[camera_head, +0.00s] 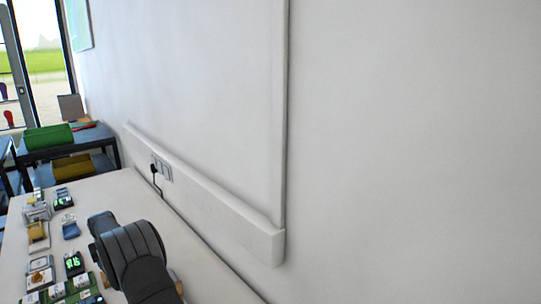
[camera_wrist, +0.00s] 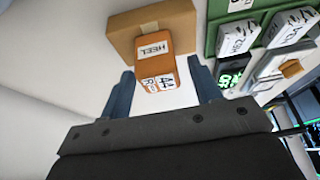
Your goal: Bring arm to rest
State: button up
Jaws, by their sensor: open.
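My gripper (camera_wrist: 163,95) shows in the wrist view with its two blue-grey fingers apart. An orange block (camera_wrist: 155,62) labelled "HEEL" lies beyond and partly between the fingertips in that picture; I cannot tell how far it is from them. A brown cardboard box (camera_wrist: 122,38) sits right behind the block. In the head view my dark arm is at the bottom, over the white table (camera_head: 205,282), and the gripper fingers are hidden there.
Several small devices and labelled blocks stand left of my arm, including a green-lit display (camera_head: 74,264). A green tray (camera_wrist: 213,42) holds white labelled blocks. A white wall (camera_head: 400,150) with a socket (camera_head: 161,167) bounds the table. A dark bench (camera_head: 95,146) stands behind.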

jog(key=shift+x, duration=1.15)
jog(key=shift+r, duration=1.3)
jog(key=shift+f, duration=0.1)
